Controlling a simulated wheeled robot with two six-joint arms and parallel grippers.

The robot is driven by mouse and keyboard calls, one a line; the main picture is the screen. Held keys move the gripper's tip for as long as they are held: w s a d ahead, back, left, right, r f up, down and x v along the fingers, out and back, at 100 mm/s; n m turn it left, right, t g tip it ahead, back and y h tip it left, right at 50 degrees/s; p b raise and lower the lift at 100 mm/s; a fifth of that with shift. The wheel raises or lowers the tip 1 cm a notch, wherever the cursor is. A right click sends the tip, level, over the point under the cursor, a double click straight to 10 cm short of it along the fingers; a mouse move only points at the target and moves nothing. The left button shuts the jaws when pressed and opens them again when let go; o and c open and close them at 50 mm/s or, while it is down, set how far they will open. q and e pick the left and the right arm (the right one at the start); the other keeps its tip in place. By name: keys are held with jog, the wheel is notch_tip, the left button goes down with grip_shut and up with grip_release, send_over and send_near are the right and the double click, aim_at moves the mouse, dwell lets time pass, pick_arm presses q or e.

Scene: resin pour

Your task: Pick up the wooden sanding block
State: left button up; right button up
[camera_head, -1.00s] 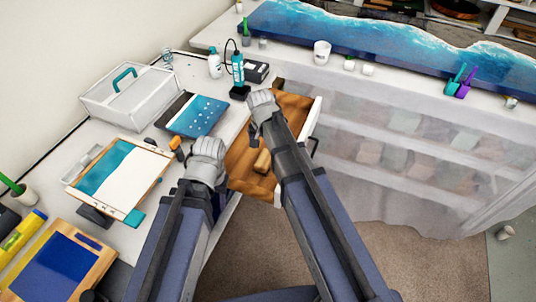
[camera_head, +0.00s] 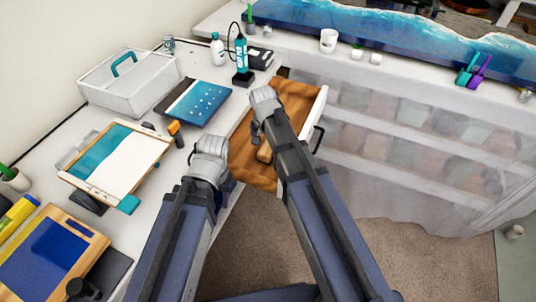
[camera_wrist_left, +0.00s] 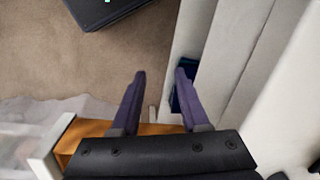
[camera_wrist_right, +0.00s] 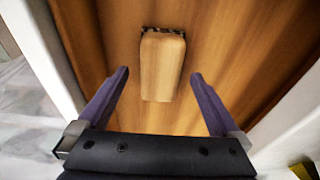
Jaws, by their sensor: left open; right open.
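The wooden sanding block (camera_wrist_right: 162,65) lies in the open wooden drawer (camera_wrist_right: 225,45), with a dark strip at its far end in the right wrist view. In the head view the block (camera_head: 264,154) shows partly, beside my right forearm. My right gripper (camera_wrist_right: 160,76) is open above the drawer; the block lies below and ahead, between the lines of its fingers, not gripped. My left gripper (camera_wrist_left: 161,74) is open and empty at the desk's front edge, left of the drawer in the head view. Its fingers point down toward the floor.
On the desk are a white toolbox (camera_head: 130,82), a blue tablet-like panel (camera_head: 196,103), a clipboard (camera_head: 117,160) and an orange-handled tool (camera_head: 175,132). The drawer's white front (camera_head: 315,115) and side walls bound the space around the block. Plastic sheeting covers shelves at right.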

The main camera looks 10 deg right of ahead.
aim_at(268, 146)
notch_tip(268, 146, down, 2)
jog(key=shift+w+d+f+b, duration=0.15)
jog(key=shift+f+b, duration=0.1)
jog(key=shift+b, duration=0.45)
pick_arm(q)
notch_tip(268, 146, down, 2)
jog(key=shift+f, duration=0.15)
pick_arm(e)
jog(key=shift+r, duration=0.1)
jog(key=c, duration=1.4)
jog(key=shift+c, duration=0.2)
notch_tip(268, 146, up, 10)
jog(key=p, duration=1)
jog(key=shift+r, duration=0.1)
pick_arm(q)
notch_tip(268, 146, up, 10)
